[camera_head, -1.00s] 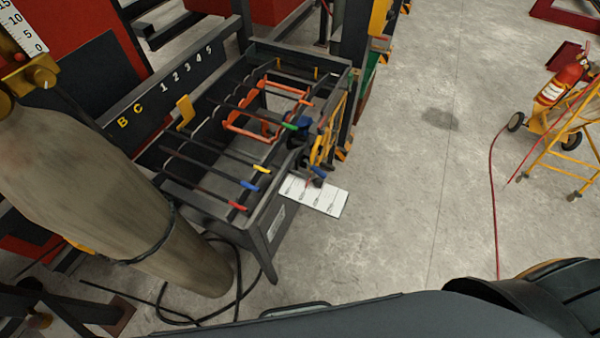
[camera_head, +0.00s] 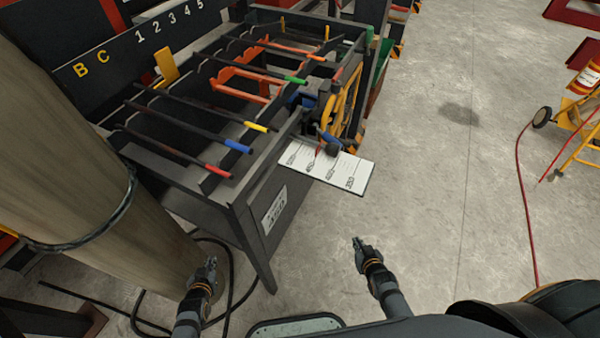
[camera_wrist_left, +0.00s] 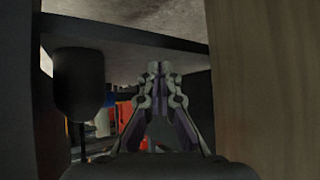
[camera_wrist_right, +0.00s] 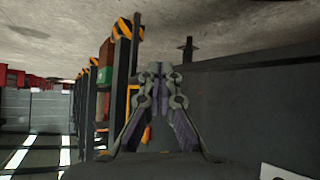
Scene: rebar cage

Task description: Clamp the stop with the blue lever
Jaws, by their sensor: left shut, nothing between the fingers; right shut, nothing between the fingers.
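In the head view, a small blue lever (camera_head: 329,138) with a dark part below it sits at the right end of the dark bench (camera_head: 247,185), beside the white card. Another blue part (camera_head: 300,100) is just behind it. A yellow bracket (camera_head: 166,66) stands by the numbered rail; I cannot tell which piece is the stop. My left gripper (camera_head: 211,262) is shut and empty, low in front of the bench by the pillar. My right gripper (camera_head: 357,241) is shut and empty over the floor, in front of the card and apart from the bench.
A thick pillar (camera_head: 85,150) stands close at the left, also filling the right of the left wrist view (camera_wrist_left: 265,90). Bars with coloured ends lie across the bench.

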